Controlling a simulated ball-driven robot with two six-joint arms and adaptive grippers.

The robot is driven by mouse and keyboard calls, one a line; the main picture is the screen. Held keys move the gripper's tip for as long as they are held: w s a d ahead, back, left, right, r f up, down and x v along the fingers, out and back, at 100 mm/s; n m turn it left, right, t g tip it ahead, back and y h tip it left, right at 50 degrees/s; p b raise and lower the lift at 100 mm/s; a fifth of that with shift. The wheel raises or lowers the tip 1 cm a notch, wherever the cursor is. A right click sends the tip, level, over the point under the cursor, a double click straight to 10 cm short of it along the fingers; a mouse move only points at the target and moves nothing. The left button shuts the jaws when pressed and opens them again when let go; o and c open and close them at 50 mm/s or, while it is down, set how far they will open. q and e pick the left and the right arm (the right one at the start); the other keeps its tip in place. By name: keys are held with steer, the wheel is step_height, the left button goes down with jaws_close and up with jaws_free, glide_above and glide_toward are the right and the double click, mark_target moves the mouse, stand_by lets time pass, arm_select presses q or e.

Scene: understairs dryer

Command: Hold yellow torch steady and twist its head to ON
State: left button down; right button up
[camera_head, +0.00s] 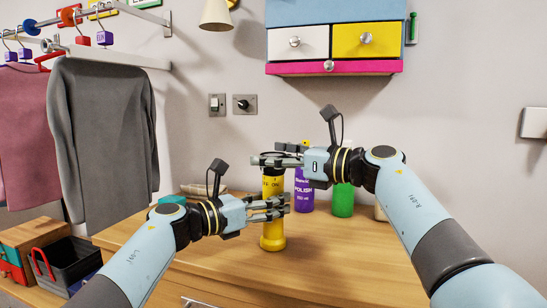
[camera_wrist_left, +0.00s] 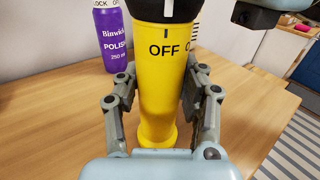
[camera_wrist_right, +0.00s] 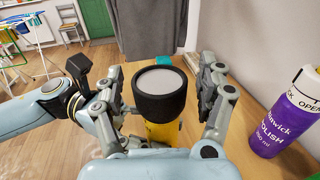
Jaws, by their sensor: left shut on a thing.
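The yellow torch (camera_head: 272,237) stands upright on the wooden worktop. My left gripper (camera_head: 276,206) is shut on its yellow body, with one finger on each side in the left wrist view (camera_wrist_left: 162,90). The word OFF (camera_wrist_left: 164,50) faces that camera, and a white mark on the black head (camera_wrist_left: 168,12) lines up with the tick above it. My right gripper (camera_head: 273,160) is at the top of the torch. In the right wrist view its open fingers stand either side of the black head (camera_wrist_right: 160,105), with gaps showing.
A purple polish bottle (camera_head: 304,190) and a green bottle (camera_head: 343,200) stand behind the torch, to its right. Wall drawers (camera_head: 333,42) hang above. Clothes (camera_head: 102,130) hang at the left. The front right of the worktop (camera_head: 350,255) is clear.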

steer(key=c, duration=1)
steer(key=n+g+y, duration=0.1)
steer(key=g, duration=0.1)
steer(key=n+g+y, duration=0.1)
steer(key=n+g, duration=0.1)
steer(key=shift+w+g, duration=0.15)
steer(key=shift+g, duration=0.25)
steer(key=shift+c, duration=0.2)
steer(key=shift+n+g, duration=0.7)
steer(key=shift+g, duration=0.1)
steer(key=shift+f, duration=0.1)
steer(key=o, duration=1.2)
steer(key=shift+d, duration=0.1)
steer(key=d, duration=0.4)
steer(key=s+d, duration=0.1)
steer(key=d, duration=0.3)
steer(key=s+d, duration=0.1)
steer(key=d, duration=0.2)
steer(key=shift+d, duration=0.4)
